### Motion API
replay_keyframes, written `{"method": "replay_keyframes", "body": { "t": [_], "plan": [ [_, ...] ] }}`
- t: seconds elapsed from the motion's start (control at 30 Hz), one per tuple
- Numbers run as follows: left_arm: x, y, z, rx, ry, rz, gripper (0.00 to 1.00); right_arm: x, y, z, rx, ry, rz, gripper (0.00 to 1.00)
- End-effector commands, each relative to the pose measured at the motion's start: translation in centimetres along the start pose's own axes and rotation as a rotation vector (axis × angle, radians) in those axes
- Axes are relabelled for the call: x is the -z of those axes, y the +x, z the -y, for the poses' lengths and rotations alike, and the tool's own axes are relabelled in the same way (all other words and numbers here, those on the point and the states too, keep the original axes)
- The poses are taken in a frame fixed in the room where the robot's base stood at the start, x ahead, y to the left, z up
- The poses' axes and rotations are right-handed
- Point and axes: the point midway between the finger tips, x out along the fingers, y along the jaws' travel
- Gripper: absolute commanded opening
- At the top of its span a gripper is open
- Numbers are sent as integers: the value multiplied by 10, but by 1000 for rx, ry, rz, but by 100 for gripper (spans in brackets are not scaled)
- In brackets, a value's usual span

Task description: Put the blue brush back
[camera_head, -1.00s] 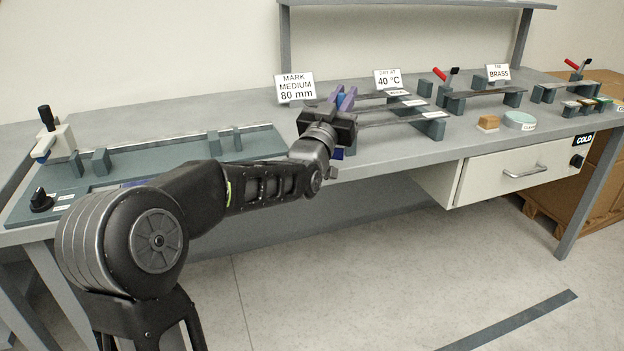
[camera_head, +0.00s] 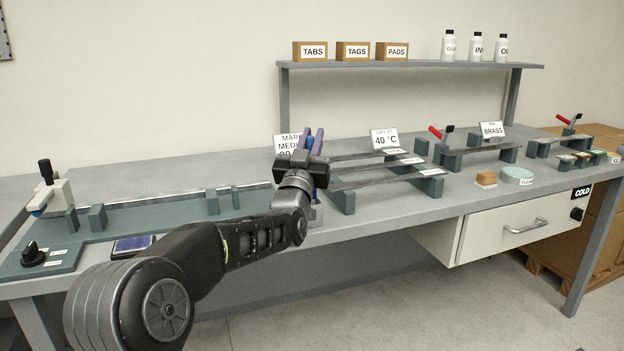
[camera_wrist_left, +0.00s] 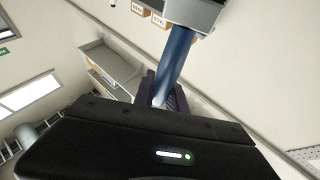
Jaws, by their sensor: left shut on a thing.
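My left gripper (camera_head: 313,143) points up and away above the middle of the bench, in front of the "MARK MEDIUM" sign (camera_head: 287,141). In the left wrist view it is shut on the blue brush (camera_wrist_left: 178,58), whose blue shaft runs up from between the dark fingers to a grey block at the top edge. In the head view I cannot clearly tell the brush from the purple-blue fingers. The gripper partly hides the sign and the left end of the specimen rack (camera_head: 342,197). My right gripper is out of view.
A long grey-green fixture (camera_head: 150,221) lies at the left, with a blue screen (camera_head: 132,245) by its front edge. A shelf (camera_head: 420,65) overhangs the back.

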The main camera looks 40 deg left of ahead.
Motion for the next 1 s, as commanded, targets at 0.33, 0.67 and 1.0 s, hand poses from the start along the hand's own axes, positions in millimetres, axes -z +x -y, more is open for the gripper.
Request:
{"method": "replay_keyframes", "body": {
  "t": [0.33, 0.67, 1.0],
  "plan": [
    [-8, -4, 0, 0, -1, -2, 0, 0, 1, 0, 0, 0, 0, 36],
    [-45, -21, 0, -1, 1, 2, 0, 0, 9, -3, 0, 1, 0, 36],
    [-53, -26, 0, -1, 0, -1, 0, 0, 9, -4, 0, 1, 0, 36]
  ]
}}
